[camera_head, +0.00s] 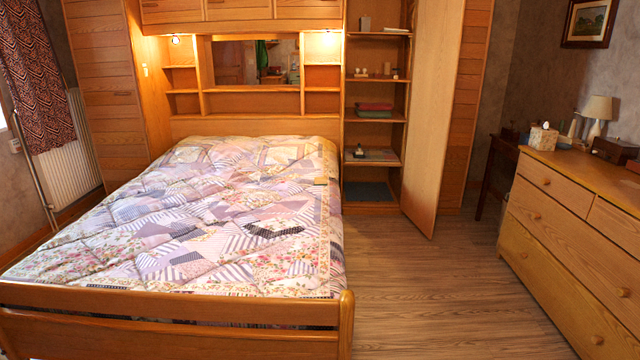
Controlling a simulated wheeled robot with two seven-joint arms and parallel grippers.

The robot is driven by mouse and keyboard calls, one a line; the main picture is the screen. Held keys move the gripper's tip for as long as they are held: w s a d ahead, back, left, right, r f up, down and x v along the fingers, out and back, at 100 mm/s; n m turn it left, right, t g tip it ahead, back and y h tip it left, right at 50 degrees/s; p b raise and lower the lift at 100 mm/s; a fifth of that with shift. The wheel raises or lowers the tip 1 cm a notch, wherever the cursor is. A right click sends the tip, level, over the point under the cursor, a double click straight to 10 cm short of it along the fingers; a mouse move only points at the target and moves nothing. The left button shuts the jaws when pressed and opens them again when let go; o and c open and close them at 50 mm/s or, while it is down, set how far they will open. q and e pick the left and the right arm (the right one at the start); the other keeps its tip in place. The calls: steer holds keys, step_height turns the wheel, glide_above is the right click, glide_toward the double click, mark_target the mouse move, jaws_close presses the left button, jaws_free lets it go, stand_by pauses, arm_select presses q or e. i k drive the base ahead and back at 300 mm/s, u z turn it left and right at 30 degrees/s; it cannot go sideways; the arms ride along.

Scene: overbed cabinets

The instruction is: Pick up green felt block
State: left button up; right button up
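The open cabinet to the right of the bed holds a small flat stack on a middle shelf. A pinkish-red flat item (375,106) lies on top, and a flat green item (374,114) lies under it. The green one may be the green felt block, but it is too small to tell for sure. Neither of my grippers is in view.
A bed with a patchwork quilt (200,220) and wooden footboard (180,305) fills the left and middle. The cabinet door (432,110) stands open. A wooden dresser (575,230) stands at right. Bare wooden floor (430,285) lies between bed and dresser.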

mark_target(319, 181)
steer(key=k, duration=0.55)
steer(key=z, duration=0.5)
steer(key=i, duration=1.7)
steer(key=z, duration=0.4)
steer(key=i, duration=2.95)
steer(key=u, duration=1.15)
steer(key=i, duration=1.3)
steer(key=u, duration=0.5)
steer(key=i, duration=0.5)
